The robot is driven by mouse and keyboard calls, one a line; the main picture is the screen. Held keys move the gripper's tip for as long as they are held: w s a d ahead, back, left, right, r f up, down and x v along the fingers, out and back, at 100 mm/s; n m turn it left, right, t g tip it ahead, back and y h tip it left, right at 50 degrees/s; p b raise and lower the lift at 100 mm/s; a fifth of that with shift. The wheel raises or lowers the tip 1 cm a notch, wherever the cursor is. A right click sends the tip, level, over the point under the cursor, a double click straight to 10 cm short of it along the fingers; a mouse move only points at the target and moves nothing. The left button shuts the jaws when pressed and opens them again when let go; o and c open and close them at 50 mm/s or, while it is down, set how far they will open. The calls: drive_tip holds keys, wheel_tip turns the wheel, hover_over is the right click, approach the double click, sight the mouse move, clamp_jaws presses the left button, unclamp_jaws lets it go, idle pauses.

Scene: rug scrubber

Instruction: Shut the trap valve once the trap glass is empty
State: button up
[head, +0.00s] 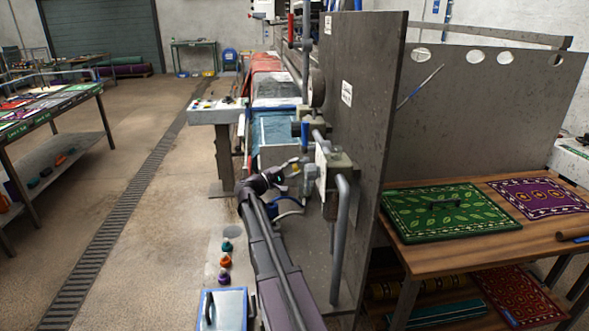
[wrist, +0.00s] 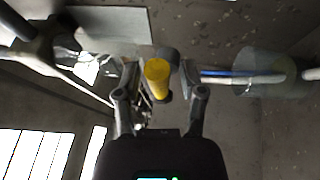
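In the wrist view a yellow handle (wrist: 157,78), apparently the trap valve's, sits between the two fingers of my gripper (wrist: 158,82). The fingers are open, with a gap showing on each side of the handle. A clear, greyish cylinder, apparently the trap glass (wrist: 272,73), lies to the right in line with a pale pipe. I see no distinct liquid in it, but the picture is too dim to be sure.
A tall grey panel (head: 362,130) with a bent grey pipe (head: 341,235) stands right of my arm. A bench with rugs (head: 440,210) is at right.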

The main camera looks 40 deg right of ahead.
drive_tip(key=shift+r+p, duration=0.2)
drive_tip(key=shift+p, duration=0.15)
drive_tip(key=shift+r+n+t+y+p, duration=0.2)
drive_tip(key=shift+r+n+y+p, duration=0.05)
drive_tip(key=shift+n+p, duration=0.35)
drive_tip(key=shift+r+n+t+y+p, duration=0.25)
drive_tip(key=shift+n+p, duration=0.2)
drive_tip(key=shift+n, duration=0.15)
drive_tip(key=w+a+f, duration=0.1)
drive_tip(key=a+f, duration=0.1)
drive_tip(key=a, duration=1.2)
drive_tip(key=s+a+f+t+y+p, duration=0.1)
drive_tip(key=s+a+f+y+p, duration=0.2)
drive_tip(key=s+a+y+p, duration=0.1)
drive_tip(key=s+a+f+t+y+p, duration=0.1)
drive_tip(key=s+a+f+y+p, duration=0.2)
drive_tip(key=s+a+y, duration=0.3)
drive_tip(key=shift+a+f+m+y+p, duration=0.15)
drive_tip(key=shift+a+m+y+p, duration=0.55)
drive_tip(key=shift+a, duration=1.85)
drive_tip(key=shift+n+y, duration=0.3)
drive_tip(key=shift+s, duration=0.1)
